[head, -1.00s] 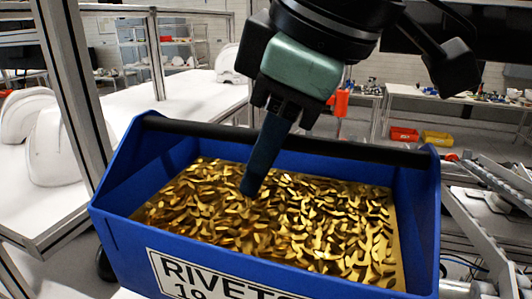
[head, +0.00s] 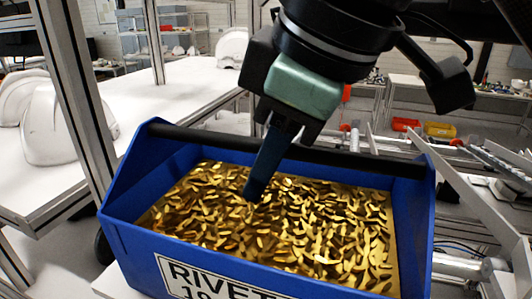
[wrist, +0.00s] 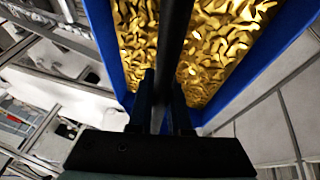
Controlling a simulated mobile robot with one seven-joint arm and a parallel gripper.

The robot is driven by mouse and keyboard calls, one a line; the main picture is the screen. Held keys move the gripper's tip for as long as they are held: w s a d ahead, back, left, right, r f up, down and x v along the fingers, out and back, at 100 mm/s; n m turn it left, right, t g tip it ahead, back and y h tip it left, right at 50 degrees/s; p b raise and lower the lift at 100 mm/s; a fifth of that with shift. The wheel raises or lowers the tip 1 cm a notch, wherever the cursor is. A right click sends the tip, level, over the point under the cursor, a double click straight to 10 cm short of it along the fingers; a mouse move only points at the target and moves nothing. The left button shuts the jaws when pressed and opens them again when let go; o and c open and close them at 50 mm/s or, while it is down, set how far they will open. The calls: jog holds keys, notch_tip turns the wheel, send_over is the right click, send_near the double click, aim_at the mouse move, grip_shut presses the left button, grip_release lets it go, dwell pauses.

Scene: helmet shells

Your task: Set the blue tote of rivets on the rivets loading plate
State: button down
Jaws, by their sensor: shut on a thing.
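The blue tote (head: 130,235) is full of gold-coloured rivets (head: 290,220) and has a white label reading RIVETS on its near side. A black bar handle (head: 350,157) spans it from end to end. My gripper (head: 262,170) reaches down over the bar at its middle and is shut on it. In the wrist view my gripper (wrist: 162,100) has a finger on each side of the bar (wrist: 173,50), with the rivets and the blue wall (wrist: 225,95) beyond. The tote looks close to level; its underside is hidden. I cannot make out the rivets loading plate.
A white bench (head: 170,95) with white helmet shells (head: 55,125) stands at the left behind a metal post (head: 80,95). Metal rails (head: 465,195) lie close to the tote's right side. A red bin (head: 404,124) and a yellow bin (head: 440,129) are farther back.

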jog(key=shift+f, duration=0.35)
jog(key=c, duration=0.8)
grip_release()
jog(key=shift+o, duration=0.2)
jog(key=shift+f, duration=0.1)
jog(key=p+v, duration=1)
jog(key=v, duration=0.3)
jog(key=shift+p, duration=0.4)
